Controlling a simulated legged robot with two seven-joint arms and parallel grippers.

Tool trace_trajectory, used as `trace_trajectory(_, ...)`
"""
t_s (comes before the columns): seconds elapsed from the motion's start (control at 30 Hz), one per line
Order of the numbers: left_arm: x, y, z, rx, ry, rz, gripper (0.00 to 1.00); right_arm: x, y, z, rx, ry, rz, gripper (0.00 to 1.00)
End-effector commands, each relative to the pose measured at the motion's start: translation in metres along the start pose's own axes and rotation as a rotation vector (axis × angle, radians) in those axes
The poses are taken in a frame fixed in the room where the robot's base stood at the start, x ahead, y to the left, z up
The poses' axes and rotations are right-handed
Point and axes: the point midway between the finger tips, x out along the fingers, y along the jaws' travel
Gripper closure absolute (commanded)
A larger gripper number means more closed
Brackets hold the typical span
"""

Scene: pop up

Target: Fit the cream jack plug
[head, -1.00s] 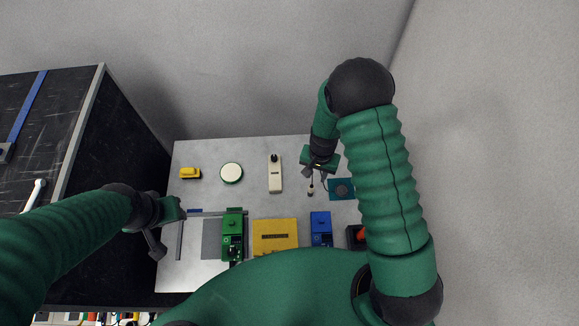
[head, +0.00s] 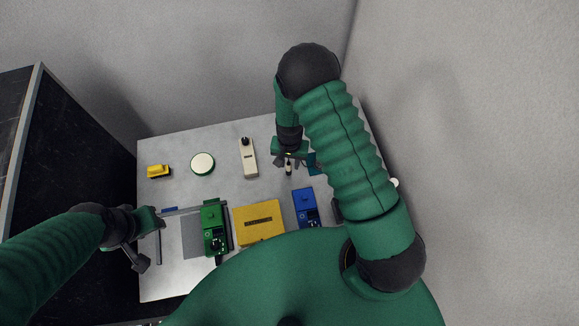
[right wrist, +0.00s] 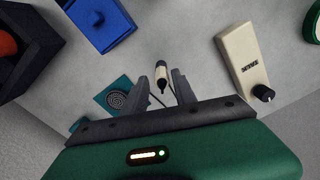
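The cream jack plug (right wrist: 161,73) is small, with black parts, and shows between my right gripper's two fingers in the right wrist view. In the head view the plug (head: 289,168) is just below my right gripper (head: 288,160). The right gripper (right wrist: 160,77) is open, with a finger on each side of the plug; I cannot tell whether either touches it. A thin dark cable runs near the plug. A cream pedal (head: 248,160) with a black knob lies left of it; the pedal (right wrist: 244,58) is also in the wrist view. My left gripper (head: 143,240) is at the table's left side, its opening unclear.
A green box (head: 211,218), a yellow box (head: 259,221) and a blue box (head: 304,203) stand along the near side. A teal plate (right wrist: 114,97) lies beside the plug. A round cream-topped item (head: 202,163) and a yellow toy (head: 158,171) sit far left.

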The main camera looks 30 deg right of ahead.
Motion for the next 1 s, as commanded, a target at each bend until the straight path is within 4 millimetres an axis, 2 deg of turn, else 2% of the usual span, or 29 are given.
trace_trajectory(0.07, -0.001, 0.0, 0.0, 0.0, 0.0, 0.0, 0.6, -0.001, -0.001, 0.0, -0.001, 0.0, 0.0, 0.67)
trace_trajectory(0.3, -0.001, 0.0, 0.0, -0.001, 0.0, 0.0, 0.6, 0.0, 0.0, 0.0, -0.001, -0.001, 0.0, 0.99)
trace_trajectory(0.33, -0.001, 0.0, 0.0, -0.001, 0.0, 0.0, 0.6, 0.0, 0.0, 0.0, -0.001, -0.001, 0.0, 1.0)
trace_trajectory(0.57, -0.002, 0.0, -0.001, 0.0, 0.0, 0.0, 0.6, -0.002, -0.001, 0.0, -0.001, 0.0, -0.001, 1.0)
trace_trajectory(1.0, -0.047, 0.0, -0.011, -0.001, 0.0, 0.0, 0.6, -0.058, 0.0, 0.0, -0.001, 0.0, -0.001, 1.0)
